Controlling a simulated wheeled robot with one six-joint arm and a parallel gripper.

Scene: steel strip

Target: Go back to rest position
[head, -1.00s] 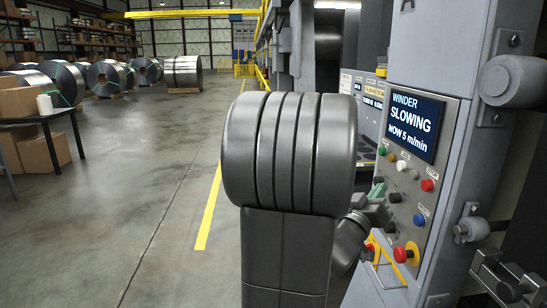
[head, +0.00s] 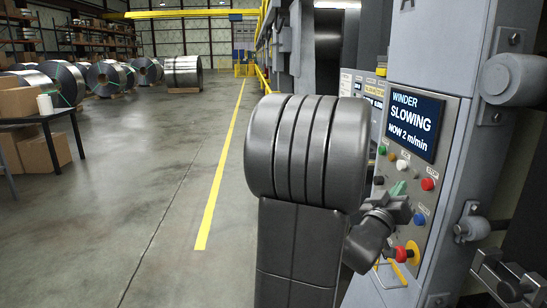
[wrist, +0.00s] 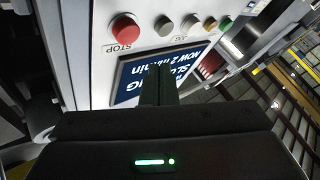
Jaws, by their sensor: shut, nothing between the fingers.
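My gripper (head: 402,200) is in front of the winder control panel (head: 412,236), partly hidden by my own arm in the head view. Its fingers (wrist: 160,84) are shut and empty in the wrist view. The panel's screen (head: 412,125) reads "WINDER SLOWING NOW 2 m/min" and shows upside down in the wrist view (wrist: 135,88), partly behind the fingers. The red STOP button (wrist: 125,27) stands clear of the fingers; it also shows in the head view (head: 428,184). I cannot tell how far the fingertips are from the panel.
A red emergency button on yellow (head: 407,254) is low on the panel. A grey cylinder (head: 510,78) juts out at right. Steel coils (head: 182,73) and a table (head: 50,120) stand far left. The floor beside the yellow line (head: 222,170) is clear.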

